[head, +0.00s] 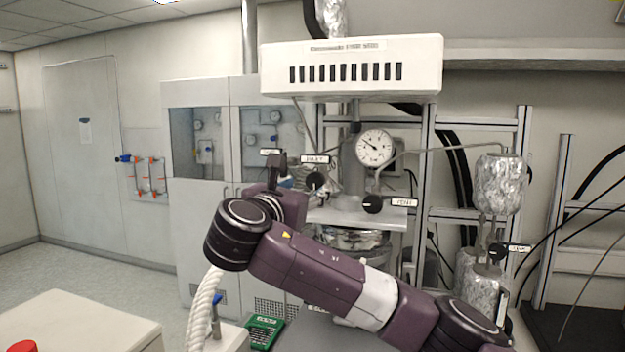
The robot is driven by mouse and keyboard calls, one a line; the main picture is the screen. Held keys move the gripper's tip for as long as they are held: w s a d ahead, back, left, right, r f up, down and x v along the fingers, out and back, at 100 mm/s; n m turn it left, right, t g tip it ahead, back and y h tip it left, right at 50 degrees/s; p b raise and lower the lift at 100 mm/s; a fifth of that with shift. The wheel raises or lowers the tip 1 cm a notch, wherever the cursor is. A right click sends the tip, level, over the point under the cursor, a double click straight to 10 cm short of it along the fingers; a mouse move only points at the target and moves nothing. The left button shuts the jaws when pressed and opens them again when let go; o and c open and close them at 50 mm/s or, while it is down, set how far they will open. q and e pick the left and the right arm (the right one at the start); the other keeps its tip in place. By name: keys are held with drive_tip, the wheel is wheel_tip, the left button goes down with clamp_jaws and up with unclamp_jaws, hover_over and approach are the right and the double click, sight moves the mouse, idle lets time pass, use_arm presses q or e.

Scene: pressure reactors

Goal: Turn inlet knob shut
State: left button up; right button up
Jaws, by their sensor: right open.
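A round black knob (315,180) sits under a small label that seems to read inlet, on the reactor's front. Its pointer is too small to read. My right arm crosses the lower middle of the view from the right. My right gripper (277,162) is at the arm's far end, just left of this knob in the picture, open and seen mostly from behind. I see nothing held in it. The gripper and wrist partly hide what lies behind them, below another small label. Whether it touches anything cannot be told. My left gripper is out of view.
A pressure gauge (374,147) and another black knob (373,204) are right of the labelled knob. A white hood (350,65) hangs above. Foil-wrapped vessels (499,184) and a metal frame stand right. A white table (80,322) is front left. Floor shows at far left.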

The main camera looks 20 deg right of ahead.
sight(314, 182)
drive_tip(key=p+x, duration=0.3)
drive_tip(key=x, duration=0.3)
drive_tip(key=shift+w+d+r+p, duration=0.1)
drive_tip(key=shift+w+d+p, duration=0.05)
drive_tip(key=shift+w+p, duration=0.15)
drive_tip(key=shift+w+d+p, duration=0.3)
drive_tip(key=shift+w+d, duration=0.05)
drive_tip(key=shift+w, duration=0.05)
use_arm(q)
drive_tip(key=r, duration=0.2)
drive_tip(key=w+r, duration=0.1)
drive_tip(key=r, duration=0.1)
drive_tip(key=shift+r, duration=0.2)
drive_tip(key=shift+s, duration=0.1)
use_arm(e)
drive_tip(key=shift+w+f, duration=0.1)
drive_tip(key=shift+f, duration=0.1)
drive_tip(key=c, duration=1.2)
